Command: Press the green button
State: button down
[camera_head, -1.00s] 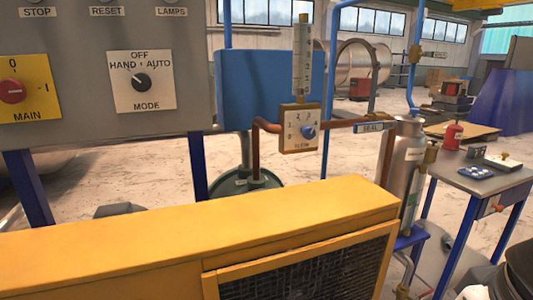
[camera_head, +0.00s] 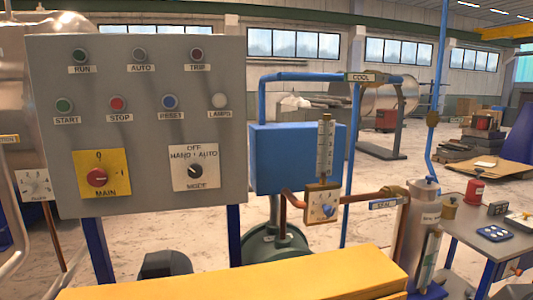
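A grey control panel (camera_head: 140,150) fills the left of the view. The green START button (camera_head: 64,105) sits at the left end of its lower row. The red STOP button (camera_head: 117,103), blue RESET button (camera_head: 169,102) and white LAMPS button (camera_head: 219,101) follow to its right. Above START is a dark green round RUN indicator (camera_head: 80,56), beside the AUTO (camera_head: 139,55) and TRIP (camera_head: 196,55) ones. My gripper is not recognisable in the view, so its state does not show.
A yellow cabinet top (camera_head: 240,282) stands low in front of the panel. The red MAIN switch (camera_head: 97,177) and black MODE knob (camera_head: 195,171) lie below the buttons. A blue box (camera_head: 285,160), pipes and a flow gauge (camera_head: 322,205) stand right, with a side table (camera_head: 470,230) farther right.

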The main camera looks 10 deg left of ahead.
aim_at(63, 105)
jog(key=u, duration=1.45)
